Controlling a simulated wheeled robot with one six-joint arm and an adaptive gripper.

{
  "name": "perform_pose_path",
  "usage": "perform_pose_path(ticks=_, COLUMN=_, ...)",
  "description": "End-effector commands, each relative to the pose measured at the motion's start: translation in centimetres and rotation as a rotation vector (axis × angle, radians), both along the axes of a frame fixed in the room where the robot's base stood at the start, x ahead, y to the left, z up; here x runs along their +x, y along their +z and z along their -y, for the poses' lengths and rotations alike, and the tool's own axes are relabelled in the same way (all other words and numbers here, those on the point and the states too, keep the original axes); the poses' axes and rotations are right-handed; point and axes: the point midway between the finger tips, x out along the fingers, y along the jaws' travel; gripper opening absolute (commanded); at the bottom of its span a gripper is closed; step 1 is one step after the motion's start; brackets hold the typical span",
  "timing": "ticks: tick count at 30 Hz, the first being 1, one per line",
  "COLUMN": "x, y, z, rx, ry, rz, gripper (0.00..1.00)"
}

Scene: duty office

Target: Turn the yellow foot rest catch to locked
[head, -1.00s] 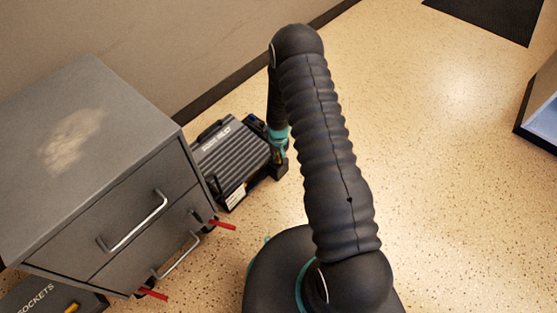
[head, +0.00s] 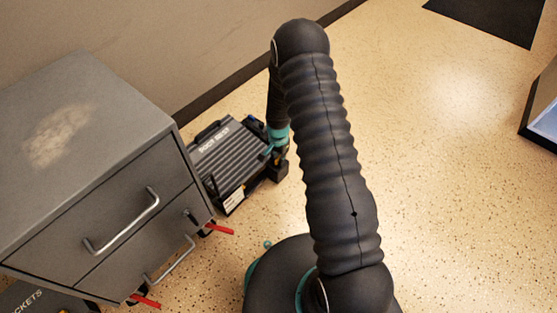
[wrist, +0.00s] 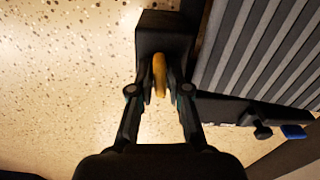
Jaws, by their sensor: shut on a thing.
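The foot rest (head: 232,155) is a dark ribbed platform on the floor between the cabinet and my arm. Its ribbed top (wrist: 255,45) fills the upper right of the wrist view. The yellow catch (wrist: 160,74) shows in the wrist view, by a black block (wrist: 165,32) at the foot rest's side. My gripper (wrist: 161,88) has its two fingers on either side of the catch and is shut on it. In the head view my gripper is at the foot rest's right side, where the catch is hard to make out. I cannot tell the catch's setting.
A grey drawer cabinet (head: 95,150) stands close on the left, with red levers (head: 218,228) low at its casters. A blue knob (wrist: 293,131) and a black knob (wrist: 262,131) sit on the foot rest's edge. Open speckled floor (head: 430,190) lies to the right.

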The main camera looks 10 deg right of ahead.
Motion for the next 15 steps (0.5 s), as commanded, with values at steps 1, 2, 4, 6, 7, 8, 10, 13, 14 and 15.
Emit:
perform_pose_path(ticks=1, x=-0.01, y=-0.09, z=-0.01, rx=0.0, ry=-0.024, rz=0.0, gripper=0.0)
perform_pose_path(ticks=2, x=-0.01, y=-0.08, z=-0.01, rx=0.0, ry=-0.039, rz=0.0, gripper=0.0)
perform_pose_path(ticks=4, x=-0.02, y=-0.07, z=-0.01, rx=-0.001, ry=-0.068, rz=-0.001, gripper=0.0)
perform_pose_path(ticks=6, x=-0.03, y=-0.06, z=-0.02, rx=0.0, ry=-0.091, rz=-0.001, gripper=0.0)
perform_pose_path(ticks=7, x=-0.03, y=-0.06, z=-0.02, rx=0.0, ry=-0.1, rz=-0.001, gripper=0.0)
perform_pose_path(ticks=8, x=-0.04, y=-0.05, z=-0.01, rx=0.0, ry=-0.107, rz=-0.001, gripper=0.0)
perform_pose_path(ticks=10, x=-0.04, y=-0.04, z=-0.01, rx=0.0, ry=-0.12, rz=-0.001, gripper=0.0)
perform_pose_path(ticks=13, x=-0.04, y=-0.02, z=-0.01, rx=0.0, ry=-0.132, rz=-0.001, gripper=0.0)
perform_pose_path(ticks=14, x=-0.04, y=-0.02, z=-0.01, rx=0.0, ry=-0.134, rz=-0.001, gripper=0.0)
perform_pose_path(ticks=15, x=-0.03, y=-0.01, z=-0.02, rx=0.0, ry=-0.135, rz=-0.001, gripper=0.0)
